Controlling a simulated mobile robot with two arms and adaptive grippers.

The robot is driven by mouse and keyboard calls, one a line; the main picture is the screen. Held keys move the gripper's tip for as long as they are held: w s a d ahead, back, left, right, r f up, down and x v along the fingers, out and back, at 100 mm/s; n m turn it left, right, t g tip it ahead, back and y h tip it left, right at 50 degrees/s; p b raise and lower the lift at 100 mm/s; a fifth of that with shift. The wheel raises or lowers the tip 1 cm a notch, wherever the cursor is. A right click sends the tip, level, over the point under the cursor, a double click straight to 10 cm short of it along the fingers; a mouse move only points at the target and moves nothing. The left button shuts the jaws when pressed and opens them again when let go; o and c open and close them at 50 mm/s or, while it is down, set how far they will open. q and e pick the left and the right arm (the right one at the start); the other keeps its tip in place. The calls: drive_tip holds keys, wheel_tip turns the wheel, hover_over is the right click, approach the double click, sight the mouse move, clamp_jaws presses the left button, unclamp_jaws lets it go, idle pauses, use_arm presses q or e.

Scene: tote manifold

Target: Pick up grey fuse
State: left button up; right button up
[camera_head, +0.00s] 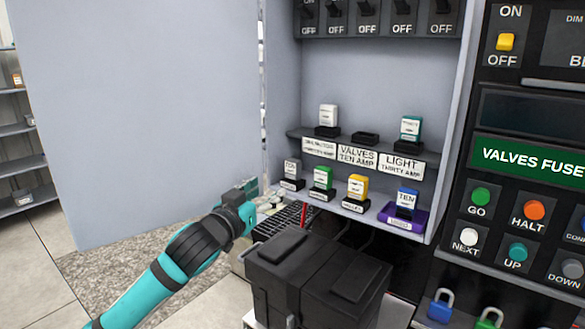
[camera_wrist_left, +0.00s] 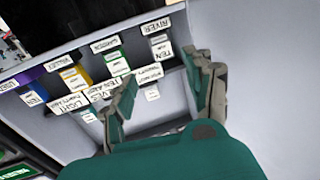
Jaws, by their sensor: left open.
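A small grey fuse labelled TEN (camera_head: 291,169) stands in a black holder at the left end of the cabinet's lower shelf. It also shows in the left wrist view (camera_wrist_left: 161,46), upside down, beyond the fingertips. Another pale grey-white fuse (camera_head: 327,116) stands on the upper shelf at its left end; in the wrist view it is small (camera_wrist_left: 152,95) between the fingers. My left gripper (camera_head: 254,192) is left of the lower shelf and a little below the grey fuse, apart from it. Its fingers (camera_wrist_left: 165,68) are open with nothing between them. My right gripper is not in view.
Green (camera_head: 323,178), yellow (camera_head: 357,187) and blue (camera_head: 407,200) fuses stand right of the grey one. A teal fuse (camera_head: 411,127) and an empty holder (camera_head: 365,138) are on the upper shelf. The open cabinet door (camera_head: 140,110) stands left. A button panel (camera_head: 530,220) is right.

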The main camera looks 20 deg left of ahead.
sight(291, 170)
use_arm(q)
drive_tip(key=w+p, duration=0.1)
drive_tip(key=w, duration=0.2)
drive_tip(key=w+d+p, duration=0.1)
drive_tip(key=w, duration=0.1)
drive_tip(key=w+p, duration=0.1)
drive_tip(key=w, duration=0.2)
drive_tip(key=shift+w+d+r, duration=0.1)
drive_tip(key=shift+w+d, duration=0.1)
drive_tip(key=shift+w, duration=0.55)
drive_tip(key=shift+w+p, duration=0.25)
drive_tip(key=shift+p, duration=0.15)
drive_tip(key=w, duration=0.1)
drive_tip(key=w+p, duration=0.2)
drive_tip(key=w, duration=0.1)
drive_tip(key=shift+d, duration=0.35)
drive_tip(key=shift+w, duration=0.25)
drive_tip(key=shift+f, duration=0.2)
drive_tip(key=c, duration=1)
